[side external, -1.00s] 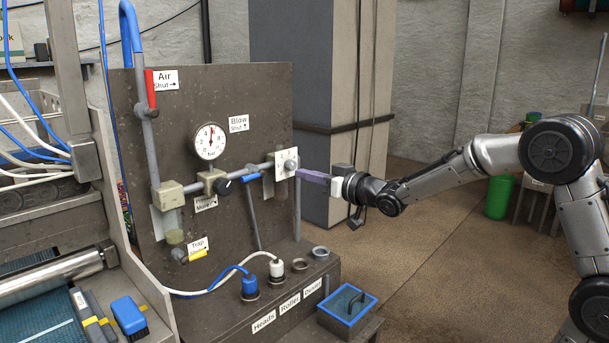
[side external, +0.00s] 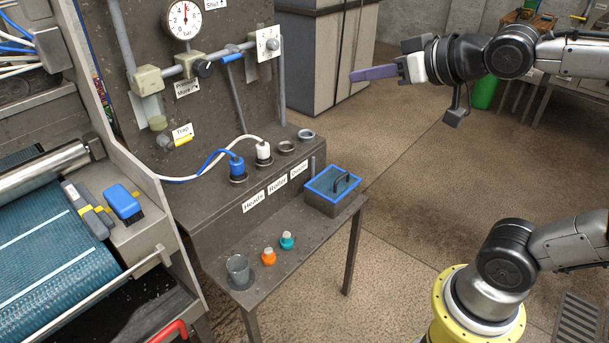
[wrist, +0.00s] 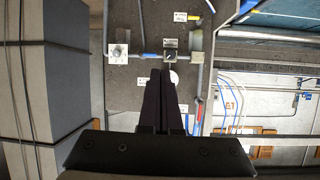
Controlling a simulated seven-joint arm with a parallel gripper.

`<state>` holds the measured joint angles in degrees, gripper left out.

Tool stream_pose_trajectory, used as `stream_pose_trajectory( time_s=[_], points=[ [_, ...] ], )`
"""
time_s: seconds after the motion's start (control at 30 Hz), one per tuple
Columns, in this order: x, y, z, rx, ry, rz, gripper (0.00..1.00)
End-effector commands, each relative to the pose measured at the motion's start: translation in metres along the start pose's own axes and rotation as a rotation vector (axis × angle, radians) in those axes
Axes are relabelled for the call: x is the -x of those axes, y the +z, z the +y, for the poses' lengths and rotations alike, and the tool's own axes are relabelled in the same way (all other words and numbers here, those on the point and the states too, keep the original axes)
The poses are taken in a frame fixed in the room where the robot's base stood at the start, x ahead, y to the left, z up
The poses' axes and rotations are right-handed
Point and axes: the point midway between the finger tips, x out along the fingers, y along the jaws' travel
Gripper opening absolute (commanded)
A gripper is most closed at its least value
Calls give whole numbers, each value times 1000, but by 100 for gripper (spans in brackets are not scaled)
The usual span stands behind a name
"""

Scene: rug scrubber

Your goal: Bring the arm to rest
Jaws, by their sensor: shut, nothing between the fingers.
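My gripper (side external: 354,76) has long purple fingers, closed together with nothing between them. In the side view it is in the air to the right of the dark panel (side external: 262,12), with a gap to the white square plate and its knob (side external: 268,43). In the wrist view my gripper (wrist: 162,76) points at the panel, its dark fingers side by side. The plate with its knob (wrist: 118,51) shows left of the fingertips, and a blue valve lever (wrist: 152,56) just above them. My wrist is level; the forearm runs off the right edge.
A bench by the panel holds a blue plug (side external: 237,167), a white plug (side external: 263,151), a blue-rimmed tub (side external: 329,203), a glass (side external: 240,274), an orange bottle (side external: 268,257) and a teal bottle (side external: 287,241). A grey column (side external: 318,60) stands behind. Floor (side external: 420,150) below my gripper is clear.

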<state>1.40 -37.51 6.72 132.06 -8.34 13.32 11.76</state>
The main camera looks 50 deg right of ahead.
Motion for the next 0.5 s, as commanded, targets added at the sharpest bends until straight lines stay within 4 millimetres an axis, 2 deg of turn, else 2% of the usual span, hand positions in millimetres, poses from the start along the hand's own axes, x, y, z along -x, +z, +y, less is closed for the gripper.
stream_pose_trajectory(
  time_s=[0.03,0.1,0.2,0.3,0.4,0.5],
  points=[
    [14,25,0,5,0,-75,0],
    [30,64,1,17,0,-199,0],
    [50,113,2,33,-7,-371,0],
    [64,151,2,51,-15,-520,0],
    [74,171,2,68,-24,-614,0],
    [79,177,2,81,-29,-652,0]
  ],
)
